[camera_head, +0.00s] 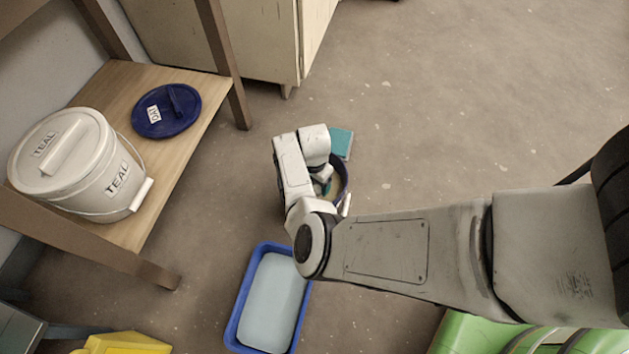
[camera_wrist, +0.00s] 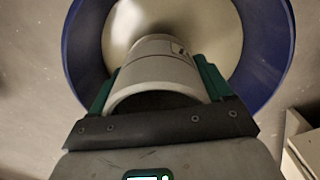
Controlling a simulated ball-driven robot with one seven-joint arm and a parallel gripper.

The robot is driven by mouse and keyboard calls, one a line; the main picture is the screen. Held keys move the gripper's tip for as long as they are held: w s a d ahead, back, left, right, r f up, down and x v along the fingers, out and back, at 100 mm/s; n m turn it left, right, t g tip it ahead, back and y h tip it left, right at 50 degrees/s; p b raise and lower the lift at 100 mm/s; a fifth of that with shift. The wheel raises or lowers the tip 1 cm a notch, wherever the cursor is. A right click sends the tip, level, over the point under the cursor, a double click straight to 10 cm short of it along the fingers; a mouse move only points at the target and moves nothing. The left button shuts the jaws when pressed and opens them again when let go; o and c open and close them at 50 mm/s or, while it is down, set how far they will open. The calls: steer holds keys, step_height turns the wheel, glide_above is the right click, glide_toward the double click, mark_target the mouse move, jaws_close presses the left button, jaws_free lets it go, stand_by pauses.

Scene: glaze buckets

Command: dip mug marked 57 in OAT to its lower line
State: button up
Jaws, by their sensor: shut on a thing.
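My gripper (camera_wrist: 155,88) is shut on a pale grey mug (camera_wrist: 150,72), with a green-edged finger on each side of it. The mug's dark open end faces my palm and its other end points into the bucket. A small mark shows on its side, too small to read. The blue-rimmed bucket (camera_wrist: 279,45) of cream glaze lies beyond the mug. I cannot tell whether the mug touches the glaze. In the head view the bucket (camera_head: 342,181) is on the floor, partly hidden by my arm. A blue lid (camera_head: 184,122) with a label that seems to read OAT lies on the shelf.
A lidded white bucket marked TEAL (camera_head: 92,175) stands on the wooden shelf (camera_head: 135,231) at left. A blue tray (camera_head: 239,309) of pale liquid lies on the floor nearer. A teal block (camera_head: 342,142) is beyond the glaze bucket. Floor at upper right is clear.

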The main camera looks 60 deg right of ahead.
step_height(320, 180, up, 10)
steer(key=p, duration=1)
